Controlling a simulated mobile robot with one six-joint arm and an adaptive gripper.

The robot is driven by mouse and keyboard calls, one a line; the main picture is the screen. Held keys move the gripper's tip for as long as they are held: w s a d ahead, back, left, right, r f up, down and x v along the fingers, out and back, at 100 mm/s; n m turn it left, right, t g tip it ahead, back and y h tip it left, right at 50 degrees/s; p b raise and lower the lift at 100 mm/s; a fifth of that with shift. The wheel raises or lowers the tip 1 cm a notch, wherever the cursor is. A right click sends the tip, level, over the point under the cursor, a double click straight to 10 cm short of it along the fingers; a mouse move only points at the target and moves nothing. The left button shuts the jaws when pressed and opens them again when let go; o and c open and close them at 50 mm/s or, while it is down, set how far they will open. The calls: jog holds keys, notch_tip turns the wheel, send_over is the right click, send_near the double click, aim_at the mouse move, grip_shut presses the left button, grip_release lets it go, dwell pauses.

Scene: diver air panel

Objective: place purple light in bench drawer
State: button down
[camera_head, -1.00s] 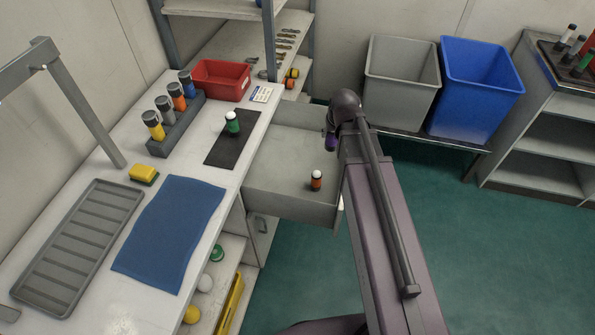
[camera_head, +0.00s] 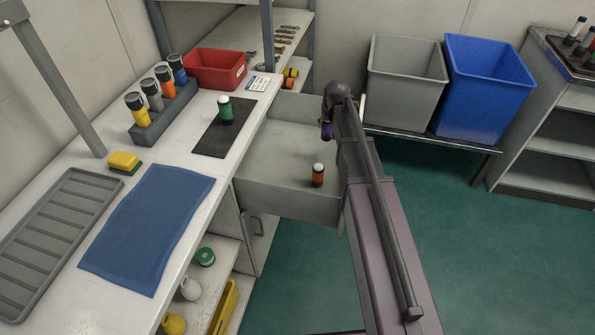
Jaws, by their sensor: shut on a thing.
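The bench drawer (camera_head: 283,205) is pulled out from the right side of the white bench. An orange and black light with a white top (camera_head: 318,175) stands upright inside it, near the front right corner. My gripper (camera_head: 326,131) is over the right part of the drawer, mostly hidden behind my own arm. A small part of the purple light (camera_head: 326,130) shows below it. The gripper is shut on this light; its fingertips and the light's lower end are hard to make out.
A green light (camera_head: 225,109) stands on a dark mat (camera_head: 222,140). A rack (camera_head: 165,112) holds several lights. A red bin (camera_head: 216,70), blue cloth (camera_head: 148,227) and grey tray (camera_head: 45,235) are on the bench. Grey (camera_head: 404,80) and blue (camera_head: 485,85) bins stand behind.

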aim_at(326, 137)
jog(key=shift+w+f, duration=0.4)
notch_tip(326, 137, down, 6)
jog(key=b, duration=0.6)
jog(key=shift+f+b, duration=0.15)
jog(key=shift+b, duration=0.15)
dwell(0.3)
jog(key=shift+f+b, duration=1.85)
jog(key=shift+f, duration=0.15)
jog(key=shift+c, duration=0.6)
grip_release()
